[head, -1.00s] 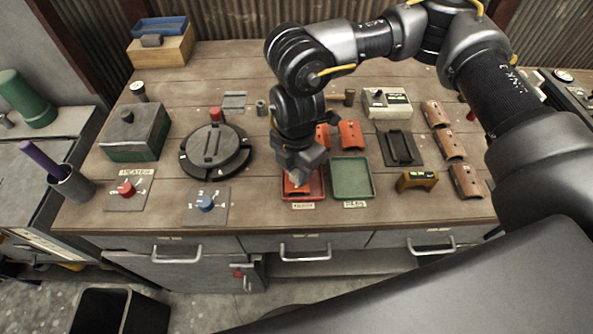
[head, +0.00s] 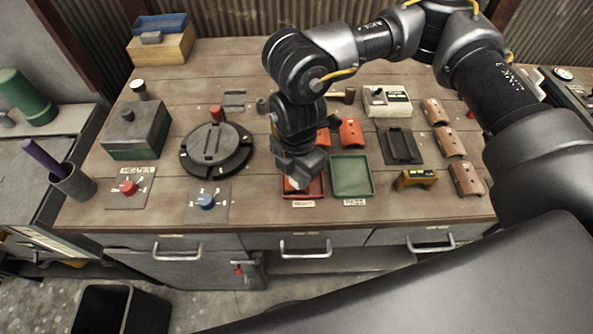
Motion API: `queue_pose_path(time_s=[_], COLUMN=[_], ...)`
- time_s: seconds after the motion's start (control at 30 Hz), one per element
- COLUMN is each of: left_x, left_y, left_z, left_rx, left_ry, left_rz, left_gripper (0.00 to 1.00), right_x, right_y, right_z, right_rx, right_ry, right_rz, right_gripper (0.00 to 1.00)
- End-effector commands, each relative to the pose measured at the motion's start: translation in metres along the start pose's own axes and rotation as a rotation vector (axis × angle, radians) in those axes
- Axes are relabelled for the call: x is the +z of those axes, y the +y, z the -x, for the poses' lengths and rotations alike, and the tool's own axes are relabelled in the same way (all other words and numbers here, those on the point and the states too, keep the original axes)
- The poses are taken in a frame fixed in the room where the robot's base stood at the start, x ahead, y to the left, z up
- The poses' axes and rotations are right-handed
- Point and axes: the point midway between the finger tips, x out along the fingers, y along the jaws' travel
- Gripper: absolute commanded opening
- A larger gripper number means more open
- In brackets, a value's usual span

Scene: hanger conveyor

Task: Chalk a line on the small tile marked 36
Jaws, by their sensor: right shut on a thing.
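My right gripper (head: 299,172) points down over the red tray (head: 316,188) near the front edge of the bench. It is shut on a small reddish piece with a pale patch (head: 293,184), low in or just above the tray; the jaws hide most of it. I cannot tell whether it is a tile. Two orange-red curved tiles, one clear (head: 350,132) and one partly behind my wrist (head: 323,137), lie behind the trays. Several larger brown curved tiles (head: 451,142) lie in a row at the right. No number 36 and no chalk can be made out. My left gripper is not in view.
A green tray (head: 352,177) stands empty beside the red one. A black round turntable (head: 215,149), a grey-green box (head: 136,131) and red (head: 128,187) and blue (head: 206,202) knobs are at the left. A yellow-black block (head: 416,179) and a dark stand (head: 401,146) are at the right.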

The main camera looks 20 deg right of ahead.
Motion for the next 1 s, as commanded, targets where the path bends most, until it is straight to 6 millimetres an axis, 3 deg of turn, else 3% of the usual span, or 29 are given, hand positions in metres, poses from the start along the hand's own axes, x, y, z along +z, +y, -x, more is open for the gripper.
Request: queue_pose_path(time_s=[0.8, 1.0], left_x=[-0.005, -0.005], left_y=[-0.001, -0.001], left_z=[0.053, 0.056], left_rx=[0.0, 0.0], left_ry=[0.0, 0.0], left_rz=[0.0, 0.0], left_gripper=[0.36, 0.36], right_x=[0.0, 0.0], right_y=[0.0, 0.0], right_z=[0.065, 0.07], right_rx=[-0.001, -0.001], right_ry=[0.0, 0.0], right_rz=[0.001, 0.001], right_gripper=[0.06, 0.06])
